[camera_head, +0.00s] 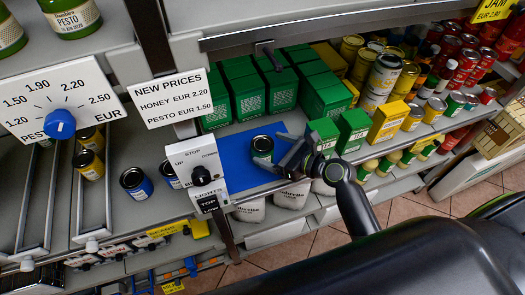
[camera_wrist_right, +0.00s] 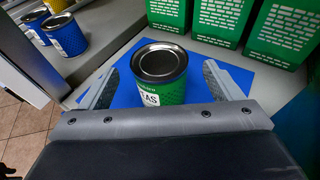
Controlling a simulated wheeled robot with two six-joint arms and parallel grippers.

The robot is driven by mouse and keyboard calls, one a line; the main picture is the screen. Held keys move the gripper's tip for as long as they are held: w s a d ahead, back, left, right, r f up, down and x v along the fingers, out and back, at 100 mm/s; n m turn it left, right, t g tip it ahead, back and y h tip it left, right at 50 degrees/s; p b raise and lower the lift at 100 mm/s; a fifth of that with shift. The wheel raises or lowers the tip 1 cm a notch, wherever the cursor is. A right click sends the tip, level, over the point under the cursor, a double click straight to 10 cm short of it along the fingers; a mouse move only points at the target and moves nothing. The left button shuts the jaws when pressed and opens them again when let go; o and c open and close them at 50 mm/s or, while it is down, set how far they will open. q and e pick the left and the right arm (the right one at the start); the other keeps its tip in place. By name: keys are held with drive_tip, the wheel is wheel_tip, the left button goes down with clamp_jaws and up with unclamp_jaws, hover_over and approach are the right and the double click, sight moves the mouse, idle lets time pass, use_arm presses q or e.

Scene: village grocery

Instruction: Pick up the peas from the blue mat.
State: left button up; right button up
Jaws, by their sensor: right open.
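The peas can (camera_head: 262,149) stands upright on the blue mat (camera_head: 236,172) in the head view. My right gripper (camera_wrist_right: 165,88) is open around the can, with a visible gap on each side. In the head view my right gripper (camera_head: 285,155) reaches in from the right at the can. The blue mat (camera_wrist_right: 236,75) shows around the can. My left gripper is not in view.
Green boxes (camera_head: 240,97) stand behind the mat, with more green boxes (camera_head: 352,130) on its right. A control panel (camera_head: 197,172) with a knob stands left of the mat. Blue-labelled cans (camera_head: 136,184) stand further left. The shelf's front edge runs below the mat.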

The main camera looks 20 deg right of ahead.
sight(257, 144)
drive_tip(key=x, duration=0.5)
drive_tip(key=shift+w+a, duration=0.25)
drive_tip(key=shift+w, duration=0.05)
drive_tip(key=shift+c, duration=0.3)
drive_tip(key=c, duration=1.2)
